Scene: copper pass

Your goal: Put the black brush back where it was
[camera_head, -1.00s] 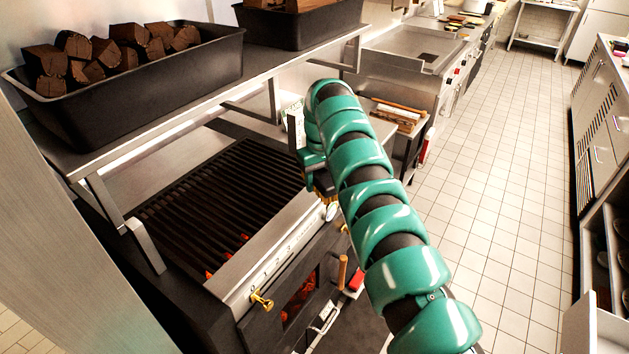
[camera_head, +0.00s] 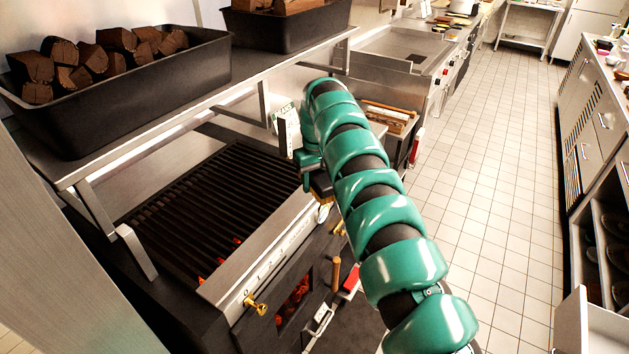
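My green arm reaches over the right end of the charcoal grill (camera_head: 210,200). My gripper (camera_head: 314,180) is at its far end, mostly hidden behind the arm, so I cannot see whether its fingers are open or shut. A small yellow-brown thing like bristles (camera_head: 321,190) shows right under the gripper, above the grill's front right corner. It may be part of a brush, but most of it is hidden. No black brush can be made out clearly.
A steel shelf (camera_head: 190,115) over the grill bears a black tub of wood chunks (camera_head: 130,95) and a second tub (camera_head: 290,25). A white and green upright thing (camera_head: 286,130) stands behind the gripper. A wooden-topped tray (camera_head: 388,117) lies beyond. The tiled floor (camera_head: 480,180) is clear at right.

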